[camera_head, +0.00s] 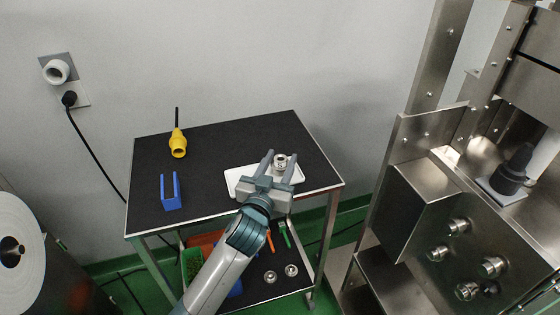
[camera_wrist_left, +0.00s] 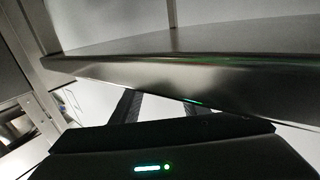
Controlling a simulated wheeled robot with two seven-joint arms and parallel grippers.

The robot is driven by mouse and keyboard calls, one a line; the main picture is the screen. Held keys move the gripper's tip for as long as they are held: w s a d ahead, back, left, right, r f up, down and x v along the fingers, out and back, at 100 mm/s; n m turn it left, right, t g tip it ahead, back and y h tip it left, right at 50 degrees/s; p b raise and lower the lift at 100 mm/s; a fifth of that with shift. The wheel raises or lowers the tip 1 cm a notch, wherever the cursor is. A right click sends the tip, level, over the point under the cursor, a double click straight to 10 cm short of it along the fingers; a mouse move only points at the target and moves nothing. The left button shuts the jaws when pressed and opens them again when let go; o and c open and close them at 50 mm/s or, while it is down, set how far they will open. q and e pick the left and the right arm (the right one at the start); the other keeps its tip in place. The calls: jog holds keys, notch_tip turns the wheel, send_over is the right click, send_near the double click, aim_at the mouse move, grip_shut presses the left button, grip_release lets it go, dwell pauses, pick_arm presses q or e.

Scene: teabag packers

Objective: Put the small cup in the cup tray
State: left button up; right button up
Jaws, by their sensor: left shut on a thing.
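The small cup (camera_head: 280,160) is a short silver metal cup between the fingertips of my left gripper (camera_head: 281,157), at the far side of the white cup tray (camera_head: 237,182) on the black table. My left arm reaches in from below over the tray, and the gripper is shut on the cup. The gripper covers the tray's middle, and I cannot tell whether the cup touches the tray. In the left wrist view both dark fingers (camera_wrist_left: 160,105) show below a wide metal surface; the cup is not clear there. My right gripper is not in view.
A yellow bottle-shaped tool (camera_head: 178,145) and a blue U-shaped holder (camera_head: 170,192) stand on the left of the black tabletop (camera_head: 225,145). Two metal round parts (camera_head: 270,277) lie on the lower shelf. A steel machine (camera_head: 440,200) stands at right. The tabletop's back middle is clear.

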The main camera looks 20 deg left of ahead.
pick_arm(q)
jog(key=o, duration=1)
jog(key=shift+o, duration=0.4)
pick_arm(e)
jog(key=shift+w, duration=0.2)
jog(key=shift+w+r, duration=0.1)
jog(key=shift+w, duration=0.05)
pick_arm(q)
jog(key=shift+r, duration=0.1)
jog(key=shift+s, duration=0.55)
jog(key=s+b, duration=0.1)
jog(key=s, duration=0.8)
jog(key=shift+s+a, duration=0.1)
jog(key=shift+s, duration=0.85)
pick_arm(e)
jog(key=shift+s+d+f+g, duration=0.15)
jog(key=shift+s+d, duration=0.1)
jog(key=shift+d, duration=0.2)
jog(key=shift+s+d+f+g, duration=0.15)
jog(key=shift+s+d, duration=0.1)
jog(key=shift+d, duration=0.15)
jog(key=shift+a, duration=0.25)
